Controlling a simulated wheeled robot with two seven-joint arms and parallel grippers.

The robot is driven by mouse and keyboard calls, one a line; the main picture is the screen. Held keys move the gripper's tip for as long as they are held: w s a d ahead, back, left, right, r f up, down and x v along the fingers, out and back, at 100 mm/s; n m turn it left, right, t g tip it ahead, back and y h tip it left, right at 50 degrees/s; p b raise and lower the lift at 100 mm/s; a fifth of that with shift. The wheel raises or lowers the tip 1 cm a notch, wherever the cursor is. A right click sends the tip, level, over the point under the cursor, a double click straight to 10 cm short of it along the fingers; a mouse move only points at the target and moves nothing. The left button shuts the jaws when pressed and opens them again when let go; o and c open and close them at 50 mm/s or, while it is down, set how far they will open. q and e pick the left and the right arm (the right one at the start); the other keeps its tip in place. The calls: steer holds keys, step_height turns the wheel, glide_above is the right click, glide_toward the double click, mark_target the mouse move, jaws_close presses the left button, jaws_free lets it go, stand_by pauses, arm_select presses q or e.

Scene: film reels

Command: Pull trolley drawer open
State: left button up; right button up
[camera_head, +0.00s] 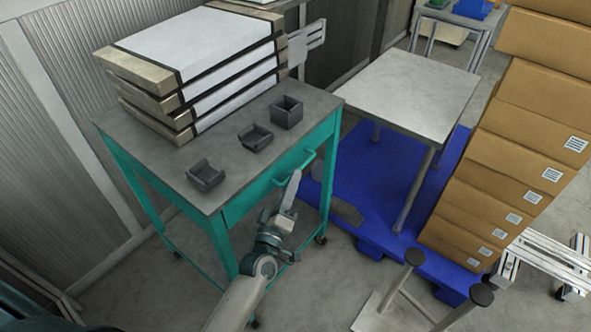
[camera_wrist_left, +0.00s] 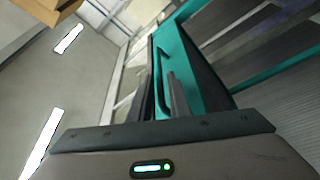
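The teal trolley (camera_head: 218,218) stands at the left with a grey top. Its teal drawer front (camera_head: 262,192) sits under the top's right edge and looks flush with the frame. A teal bar handle (camera_head: 308,160) is on that front. My left gripper (camera_head: 291,186) is in front of the drawer, its fingertips close to the handle and partly overlapping it in the picture. In the left wrist view, the handle (camera_wrist_left: 160,75) appears between two slightly parted fingers (camera_wrist_left: 163,98); contact cannot be told. My right gripper is not in view.
Stacked film cases (camera_head: 195,75) and several small dark bins (camera_head: 256,137) stand on the trolley top. A grey table (camera_head: 415,92) and blue pallet (camera_head: 385,165) are to the right. Cardboard boxes (camera_head: 500,170) and a stand with dark knobs (camera_head: 414,257) flank the floor.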

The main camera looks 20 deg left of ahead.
arm_select(q)
steer(key=shift+x, duration=1.7)
steer(key=shift+c, duration=0.3)
jaws_close()
steer(key=shift+d, duration=0.1)
